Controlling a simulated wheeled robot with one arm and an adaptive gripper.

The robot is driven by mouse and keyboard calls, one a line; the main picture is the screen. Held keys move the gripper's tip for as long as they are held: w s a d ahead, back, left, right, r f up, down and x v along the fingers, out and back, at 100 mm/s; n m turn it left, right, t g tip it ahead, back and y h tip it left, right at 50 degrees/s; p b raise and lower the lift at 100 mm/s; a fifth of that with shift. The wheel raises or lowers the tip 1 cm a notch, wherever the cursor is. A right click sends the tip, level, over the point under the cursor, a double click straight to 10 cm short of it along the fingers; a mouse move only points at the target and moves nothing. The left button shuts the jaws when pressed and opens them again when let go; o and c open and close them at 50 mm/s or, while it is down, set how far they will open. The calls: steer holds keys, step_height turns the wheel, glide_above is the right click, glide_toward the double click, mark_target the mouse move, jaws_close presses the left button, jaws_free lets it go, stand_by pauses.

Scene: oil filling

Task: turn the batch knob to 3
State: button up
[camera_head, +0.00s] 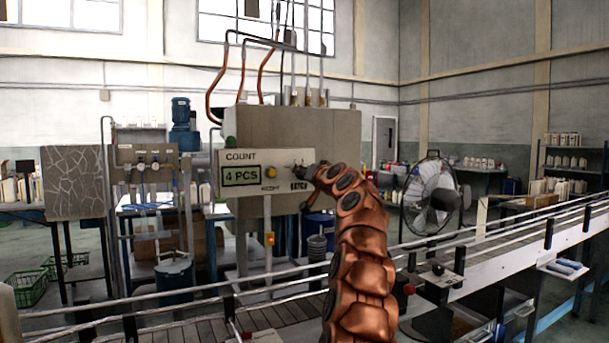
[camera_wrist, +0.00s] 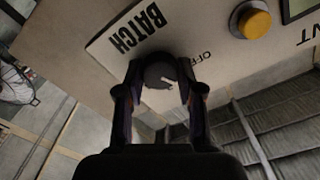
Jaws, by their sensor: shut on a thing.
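The batch knob (camera_wrist: 160,74) is a dark round knob with a pale pointer mark, below the word BATCH on the panel in the wrist view. My gripper (camera_wrist: 160,88) has one finger on each side of the knob and is shut on it. In the head view my gripper (camera_head: 311,174) is at the right end of the control panel (camera_head: 262,158), and my copper arm hides part of that end. The panel shows COUNT and a display (camera_head: 241,176) reading 4 PCS. The number the knob points to cannot be read.
A yellow-orange button (camera_wrist: 255,23) sits on the panel near the knob. A railed conveyor (camera_head: 500,250) runs across below the panel. A fan (camera_head: 432,195) stands at the right behind my arm. Blue-legged benches and green baskets (camera_head: 27,287) are at the left.

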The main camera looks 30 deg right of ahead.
steer(key=shift+m+p, duration=3.3)
steer(key=shift+m, duration=1.3)
steer(key=shift+d+f, duration=0.1)
steer(key=o, duration=1.1)
steer(key=shift+s, duration=0.15)
steer(key=shift+s+a, duration=0.2)
steer(key=shift+s, duration=1.75)
steer(key=shift+s+a, duration=0.15)
steer(key=shift+s, duration=1.75)
steer(key=shift+s+a, duration=0.2)
steer(key=shift+s, duration=1.75)
